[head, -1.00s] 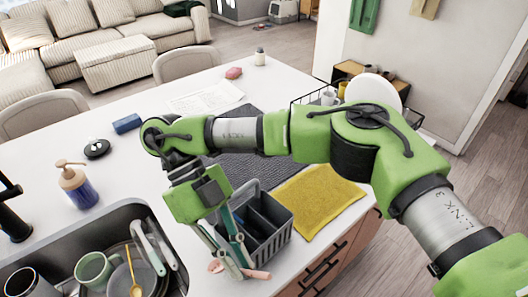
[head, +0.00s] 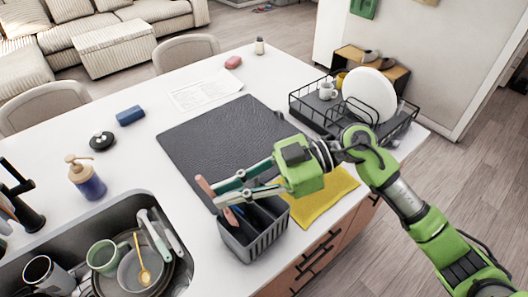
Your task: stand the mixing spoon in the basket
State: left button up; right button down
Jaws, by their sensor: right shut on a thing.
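The grey basket (head: 258,243) stands on the white counter beside the sink, its open compartments facing up. My right gripper (head: 220,194) reaches in from the right above the basket and is shut on the mixing spoon (head: 204,185). The spoon is pinkish and tilted. One end sticks up past the fingertips, and the other end (head: 231,216) points down over the left part of the basket. The fingers hide its middle. I cannot tell whether the lower end is inside a compartment. My left gripper is out of view.
The sink (head: 178,276) with dishes is at lower left. A dark mat (head: 215,130) lies behind the basket, a yellow cloth (head: 322,205) to its right. A dish rack (head: 310,115) with a white plate stands at the back right. A soap bottle (head: 88,184) stands left.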

jog(key=w+d+r+m+t+y+p, duration=0.1)
jog(key=w+d+m+t+y+p, duration=0.15)
jog(key=w+d+m+t, duration=0.6)
notch_tip(320, 180, down, 14)
jog(key=s+a+n+t+b, duration=0.1)
jog(key=s+b, duration=0.1)
jog(key=b, duration=0.9)
jog(key=shift+s+a+b, duration=0.15)
jog(key=shift+a+b, duration=0.25)
jog(key=shift+n, duration=0.25)
jog(key=c, duration=2)
grip_release()
